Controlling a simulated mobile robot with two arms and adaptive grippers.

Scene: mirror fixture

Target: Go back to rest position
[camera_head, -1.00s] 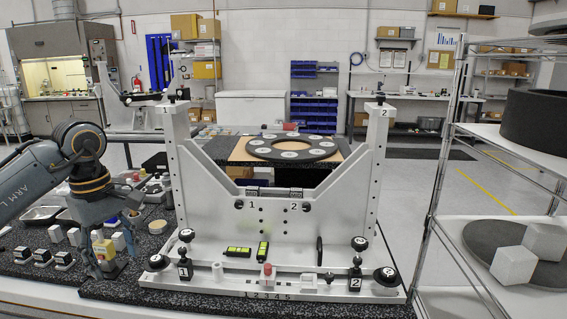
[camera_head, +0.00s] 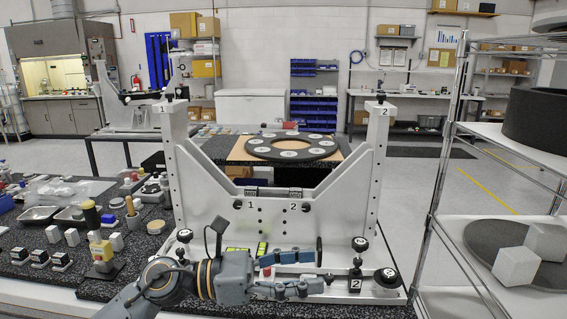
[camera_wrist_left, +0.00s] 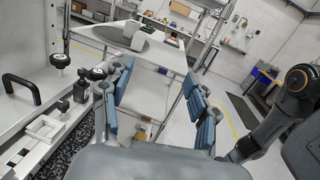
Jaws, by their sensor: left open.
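My left gripper (camera_head: 318,272) reaches in from the bottom of the head view, pointing right, low in front of the white mirror fixture (camera_head: 273,226). Its blue-padded fingers are spread apart with nothing between them. In the left wrist view the open gripper (camera_wrist_left: 158,78) faces past the fixture base toward the shelf side, again empty. It hides part of the fixture's front base, including the left black knob area. My right gripper does not show in the head view.
A wire shelf rack (camera_head: 437,195) with white blocks (camera_head: 515,265) stands at right. Black knobs (camera_head: 360,244) rise from the fixture base. At left, the dark table (camera_head: 85,272) holds small blocks, trays and a yellow-bodied tool (camera_head: 101,247). A black handle (camera_wrist_left: 22,84) shows in the wrist view.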

